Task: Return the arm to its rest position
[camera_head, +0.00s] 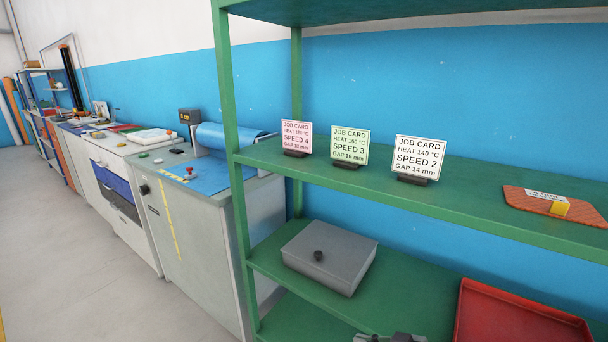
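A small grey and black piece (391,338) is cut off by the bottom edge of the picture, in front of the lower shelf.
A green shelf rack (460,197) stands close on the right. It bears several job cards, an orange mat (527,204) with a yellow-and-white block, a grey lidded box (345,270) and a red tray (510,318). Workbenches (195,235) line the blue wall. The floor (70,250) at left is clear.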

